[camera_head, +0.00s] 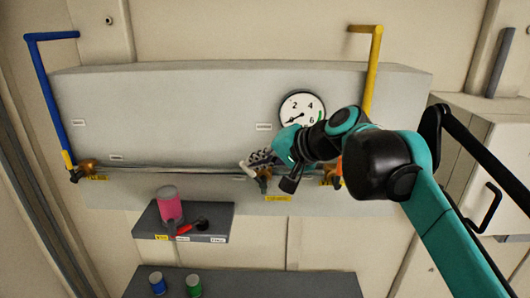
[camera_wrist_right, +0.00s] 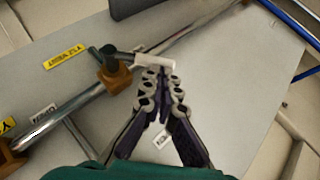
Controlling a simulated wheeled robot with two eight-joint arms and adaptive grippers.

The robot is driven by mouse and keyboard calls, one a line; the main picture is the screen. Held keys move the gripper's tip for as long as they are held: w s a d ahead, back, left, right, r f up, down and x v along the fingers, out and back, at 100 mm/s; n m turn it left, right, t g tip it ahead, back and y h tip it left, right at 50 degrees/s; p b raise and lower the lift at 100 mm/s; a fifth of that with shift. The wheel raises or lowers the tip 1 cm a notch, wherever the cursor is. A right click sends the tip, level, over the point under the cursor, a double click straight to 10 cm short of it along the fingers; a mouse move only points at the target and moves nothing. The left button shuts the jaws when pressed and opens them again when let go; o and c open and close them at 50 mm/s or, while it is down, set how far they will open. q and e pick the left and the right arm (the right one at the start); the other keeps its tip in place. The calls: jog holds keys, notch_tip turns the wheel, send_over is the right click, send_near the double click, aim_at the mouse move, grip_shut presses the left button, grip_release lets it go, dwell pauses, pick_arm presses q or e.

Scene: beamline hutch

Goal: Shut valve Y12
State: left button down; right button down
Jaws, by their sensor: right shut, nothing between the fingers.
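A brass valve (camera_head: 263,174) sits on the thin pipe along the grey panel, above a yellow label (camera_head: 278,198) too small to read surely. In the right wrist view the valve (camera_wrist_right: 113,77) has a dark lever with a pale grip (camera_wrist_right: 154,62), slanted to the pipe. My right gripper (camera_head: 256,160) is at this lever. In the wrist view its fingertips (camera_wrist_right: 161,72) are together beside the pale grip, with nothing held between them; I cannot tell if they touch it. My right arm hides part of the panel. My left gripper is not in view.
Another valve (camera_head: 80,172) sits at the pipe's left end under a blue pipe, and an orange one (camera_head: 331,174) is right of my gripper. A gauge (camera_head: 302,108) is above. A shelf (camera_head: 218,220) below holds a pink container (camera_head: 169,204) and a red-handled item (camera_head: 184,229).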

aim_at(241, 162)
jog(key=a+f, duration=0.2)
jog(key=a, duration=0.1)
jog(key=shift+a, duration=0.3)
dwell(0.3)
jog(key=shift+r+p, duration=0.5)
jog(key=shift+r, duration=0.35)
